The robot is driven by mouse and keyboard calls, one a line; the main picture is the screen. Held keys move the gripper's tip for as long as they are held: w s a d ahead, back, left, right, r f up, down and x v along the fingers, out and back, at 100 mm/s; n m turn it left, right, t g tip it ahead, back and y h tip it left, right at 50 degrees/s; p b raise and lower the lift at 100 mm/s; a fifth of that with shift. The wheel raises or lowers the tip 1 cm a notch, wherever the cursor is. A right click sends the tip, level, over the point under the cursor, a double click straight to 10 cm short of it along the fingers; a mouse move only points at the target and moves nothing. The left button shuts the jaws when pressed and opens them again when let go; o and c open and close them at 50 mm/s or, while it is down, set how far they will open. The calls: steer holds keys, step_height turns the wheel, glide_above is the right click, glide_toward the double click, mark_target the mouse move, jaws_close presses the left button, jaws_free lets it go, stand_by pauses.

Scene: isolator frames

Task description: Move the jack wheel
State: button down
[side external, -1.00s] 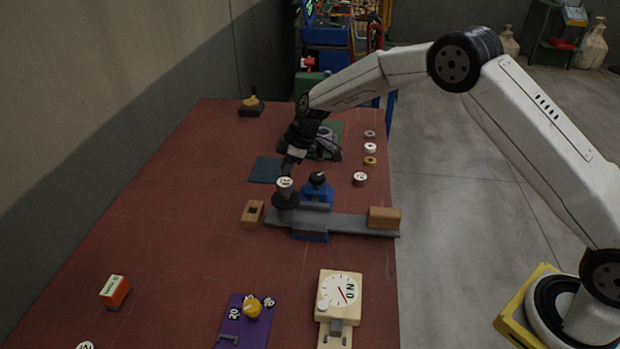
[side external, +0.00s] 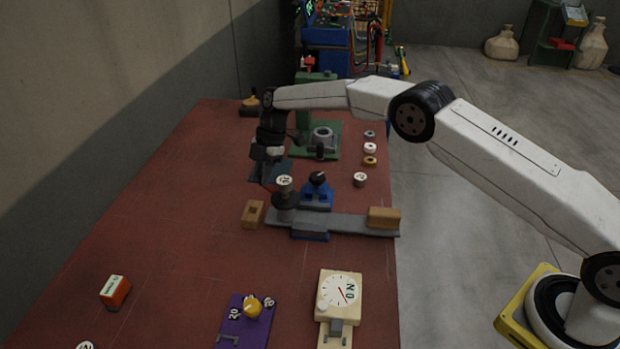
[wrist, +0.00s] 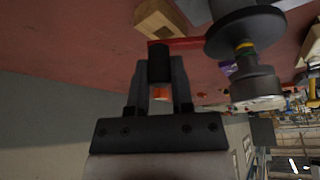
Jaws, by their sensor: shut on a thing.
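My gripper (wrist: 161,80) is shut on a black cylindrical handle (wrist: 159,62) with an orange end, seen between the two fingers in the wrist view. A red bar (wrist: 188,43) runs from the handle to a dark round jack body (wrist: 238,38), so the handle and bar look like the jack's wheel or crank. In the side view my gripper (side external: 266,180) is low, just left of and behind the jack (side external: 286,200). A grey weight (side external: 285,184) with a white marked top stands on the jack. The handle itself is too small to make out in the side view.
A wooden block (side external: 253,214) with a hole lies close in front of my gripper. A grey beam (side external: 350,223) and a blue stand (side external: 317,192) with a black knob are to the right. A green press (side external: 318,100) stands behind.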

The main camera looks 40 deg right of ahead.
steer(key=shift+a+n, duration=0.3)
steer(key=shift+n, duration=0.1)
steer(key=shift+s, duration=0.1)
steer(key=c, duration=0.5)
jaws_free()
steer(key=shift+d+r, duration=0.1)
steer(key=v, duration=0.7)
steer(key=shift+r, duration=0.3)
steer(key=shift+d, duration=0.15)
